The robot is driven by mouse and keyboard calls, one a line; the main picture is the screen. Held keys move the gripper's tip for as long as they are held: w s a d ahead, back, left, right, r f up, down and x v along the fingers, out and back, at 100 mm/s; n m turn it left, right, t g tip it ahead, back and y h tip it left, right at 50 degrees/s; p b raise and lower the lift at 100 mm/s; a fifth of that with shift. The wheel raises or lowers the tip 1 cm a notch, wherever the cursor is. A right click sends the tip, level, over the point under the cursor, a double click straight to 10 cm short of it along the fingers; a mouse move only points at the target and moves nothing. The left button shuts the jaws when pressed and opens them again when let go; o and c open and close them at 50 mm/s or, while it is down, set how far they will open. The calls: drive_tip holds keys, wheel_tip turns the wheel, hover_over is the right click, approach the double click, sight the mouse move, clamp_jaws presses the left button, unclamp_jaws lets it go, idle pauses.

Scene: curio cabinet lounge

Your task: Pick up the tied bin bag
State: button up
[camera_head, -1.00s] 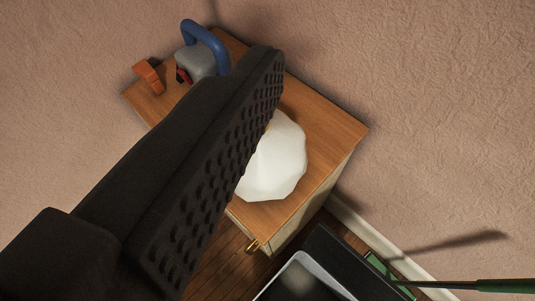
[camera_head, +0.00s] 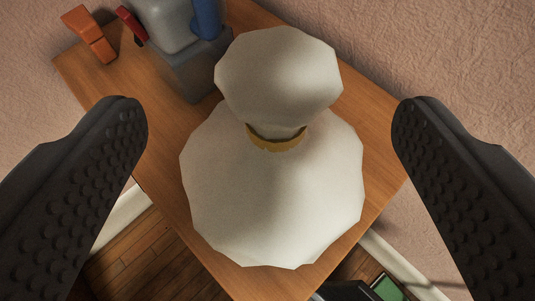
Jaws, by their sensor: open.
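The tied bin bag (camera_head: 270,205) is white, with a bunched top above a yellow-brown tie (camera_head: 276,140). It stands on the wooden top of a small cabinet (camera_head: 160,165), in the middle of the view. My gripper (camera_head: 268,115) is open, with one dark, studded finger to the left of the bag and the other to the right. Gaps show between both fingers and the bag, and nothing is held. The bag hides part of the cabinet top behind and below it.
A grey object with a blue handle (camera_head: 206,18) stands close behind the bag on the left. A small red item (camera_head: 131,24) and an orange item (camera_head: 90,34) are beside it. Walls rise behind the cabinet. A dark object and a green item (camera_head: 388,288) are low at the right.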

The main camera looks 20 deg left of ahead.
sight(279, 64)
drive_tip(key=x, duration=0.3)
drive_tip(key=shift+w+f, duration=0.1)
drive_tip(key=shift+w, duration=0.05)
drive_tip(key=shift+d+f+p+x, duration=0.1)
drive_tip(key=shift+f+p+x, duration=0.1)
drive_tip(key=shift+x, duration=0.9)
drive_tip(key=shift+d+f+p+x, duration=0.1)
drive_tip(key=shift+p+x, duration=0.05)
drive_tip(key=shift+x, duration=0.95)
drive_tip(key=shift+d+f+p+x, duration=0.1)
drive_tip(key=shift+f+p+x, duration=0.1)
drive_tip(key=shift+x, duration=0.95)
drive_tip(key=c, duration=1.7)
drive_tip(key=shift+o, duration=0.2)
drive_tip(key=shift+r, duration=0.1)
